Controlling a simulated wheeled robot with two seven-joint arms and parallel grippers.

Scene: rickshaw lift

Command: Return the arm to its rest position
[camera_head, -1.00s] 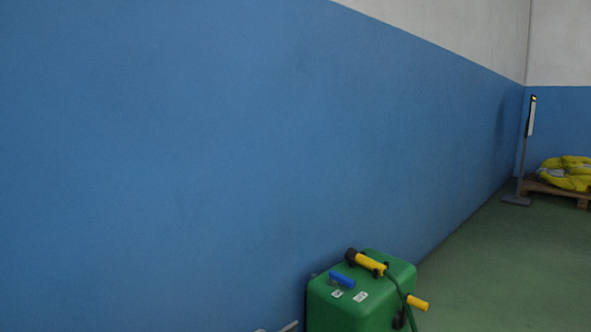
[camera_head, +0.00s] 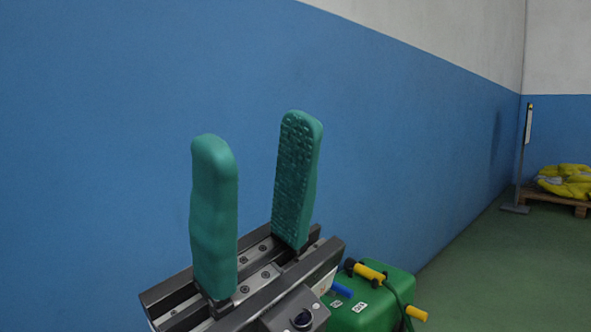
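My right gripper (camera_head: 256,185) stands large in the lower middle of the head view. Its two green padded fingers point up and are spread wide apart, with nothing between them. The gripper is in front of the blue wall and partly covers the green box at its lower right. My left gripper is not in view.
A green box (camera_head: 358,312) with yellow-handled and blue parts on top stands by the blue wall (camera_head: 400,150). A sign stand (camera_head: 523,160) and a pallet (camera_head: 553,201) with yellow bags (camera_head: 566,181) are at the far right. The green floor (camera_head: 490,270) between is clear.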

